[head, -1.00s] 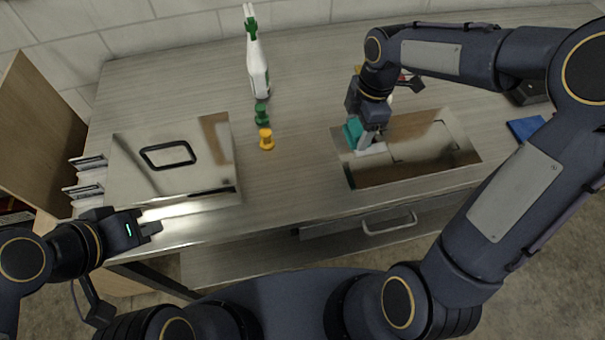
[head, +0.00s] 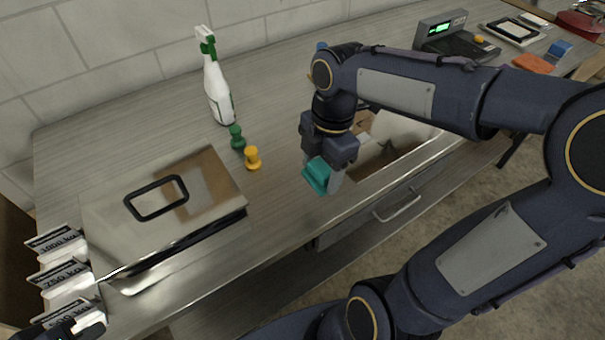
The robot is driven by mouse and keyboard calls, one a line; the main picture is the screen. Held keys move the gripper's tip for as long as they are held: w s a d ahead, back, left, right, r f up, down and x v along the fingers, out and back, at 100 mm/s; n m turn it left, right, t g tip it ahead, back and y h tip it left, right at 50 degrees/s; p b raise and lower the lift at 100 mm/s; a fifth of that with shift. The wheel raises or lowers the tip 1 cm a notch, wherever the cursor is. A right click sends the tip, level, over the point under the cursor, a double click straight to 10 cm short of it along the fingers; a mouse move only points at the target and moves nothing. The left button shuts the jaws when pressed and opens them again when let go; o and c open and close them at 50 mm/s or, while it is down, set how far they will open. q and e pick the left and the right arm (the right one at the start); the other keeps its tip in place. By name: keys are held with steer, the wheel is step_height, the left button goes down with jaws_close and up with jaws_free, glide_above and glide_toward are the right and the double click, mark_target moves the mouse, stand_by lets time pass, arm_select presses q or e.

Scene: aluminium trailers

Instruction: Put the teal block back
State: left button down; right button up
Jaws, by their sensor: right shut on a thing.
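The teal block (head: 317,174) is between the fingers of my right gripper (head: 328,178), which is shut on it. They are at the left end of the shiny metal tray (head: 412,136), near the counter's front edge. I cannot tell whether the block touches the surface below. My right arm and gripper hide part of the tray. Only a dark piece of my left gripper (head: 62,330) shows at the bottom left corner, so its opening cannot be read.
A metal lid with a black handle (head: 157,198) is at left, with labelled white cards (head: 60,272) beside it. A green peg (head: 237,138), a yellow peg (head: 253,158) and a spray bottle (head: 216,92) stand behind. A scale (head: 455,40) is at back right. The counter's middle is clear.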

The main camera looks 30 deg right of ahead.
glide_above(303, 186)
steer(key=f, duration=0.6)
steer(key=shift+s+d+f, duration=0.1)
steer(key=shift+d+f, duration=0.15)
steer(key=shift+d, duration=0.05)
steer(key=shift+f, duration=1.75)
steer(key=shift+w, duration=0.2)
steer(key=shift+f, duration=0.2)
steer(key=o, duration=1)
steer(key=shift+c, duration=0.2)
steer(key=shift+r, duration=0.15)
